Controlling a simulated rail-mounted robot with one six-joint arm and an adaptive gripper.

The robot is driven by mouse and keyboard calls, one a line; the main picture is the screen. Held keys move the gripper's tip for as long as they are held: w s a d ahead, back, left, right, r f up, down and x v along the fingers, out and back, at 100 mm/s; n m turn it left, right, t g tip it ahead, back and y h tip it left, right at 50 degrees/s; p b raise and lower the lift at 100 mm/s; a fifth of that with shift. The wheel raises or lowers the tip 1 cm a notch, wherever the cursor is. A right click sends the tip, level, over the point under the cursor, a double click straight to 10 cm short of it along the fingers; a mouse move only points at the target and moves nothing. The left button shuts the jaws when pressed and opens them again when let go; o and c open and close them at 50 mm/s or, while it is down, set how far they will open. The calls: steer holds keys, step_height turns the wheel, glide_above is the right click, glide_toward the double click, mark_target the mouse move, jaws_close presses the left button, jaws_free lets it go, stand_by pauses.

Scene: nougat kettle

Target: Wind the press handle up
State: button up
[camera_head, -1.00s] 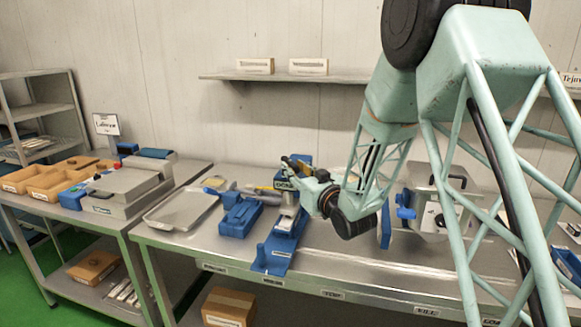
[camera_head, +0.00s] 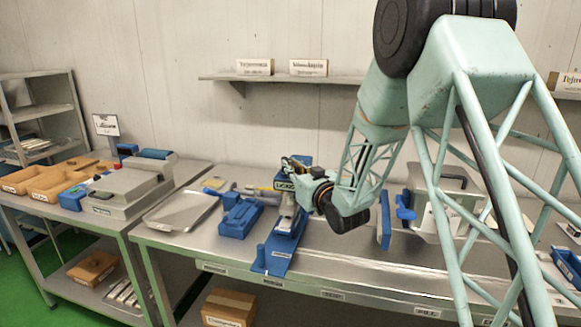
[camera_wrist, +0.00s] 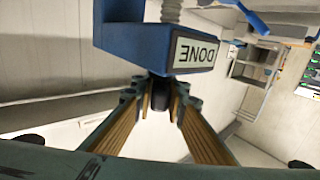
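The press is a blue stand (camera_head: 280,245) on the middle table, with a light metal column (camera_head: 287,212) and a blue head with a DONE label (camera_head: 285,186). In the wrist view the blue head (camera_wrist: 140,42) fills the upper middle, its DONE label (camera_wrist: 196,53) upside down. A dark round grip of the press handle (camera_wrist: 160,94) shows just below the head, between my fingertips. My gripper (camera_wrist: 161,88) appears closed on this grip, one finger on each side. In the head view my gripper (camera_head: 296,166) is at the top of the press, partly hidden by the head and wrist.
Left of the press are a blue fixture (camera_head: 240,217) and a metal tray (camera_head: 182,210). Right of my wrist stand a blue upright plate (camera_head: 384,220) and a metal frame machine. A wall shelf (camera_head: 350,78) with small signs runs behind.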

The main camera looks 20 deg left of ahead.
steer(key=shift+w+d+n+g+y, duration=0.1)
steer(key=shift+n+g+y, duration=1)
steer(key=shift+g, duration=0.2)
steer(key=shift+n+g+y+p, duration=0.4)
steer(key=shift+n+g+y, duration=0.4)
steer(key=shift+n+g, duration=0.5)
steer(key=shift+w+n+g+y+p, duration=0.1)
steer(key=shift+n+g+y+p, duration=0.3)
steer(key=shift+n+g+p, duration=1.05)
steer(key=shift+n+g+y+p, duration=0.4)
steer(key=shift+n+g+p, duration=0.25)
steer(key=shift+g, duration=1.6)
steer(key=shift+n+g+p, duration=0.9)
steer(key=shift+n+g, duration=0.3)
steer(key=shift+g, duration=0.7)
steer(key=shift+n+g+h+p, duration=0.55)
steer(key=shift+n+g, duration=0.35)
steer(key=shift+g, duration=0.5)
steer(key=shift+w+n+g+h+p, duration=0.15)
steer(key=shift+n+g+h, duration=0.75)
steer(key=shift+g, duration=0.45)
steer(key=shift+s+n+g+h+p, duration=0.15)
steer(key=shift+n+g+h, duration=0.5)
steer(key=shift+n+g, duration=0.6)
steer(key=shift+w, duration=0.1)
steer(key=o, duration=0.8)
steer(key=shift+a, duration=0.2)
steer(key=shift+o, duration=0.2)
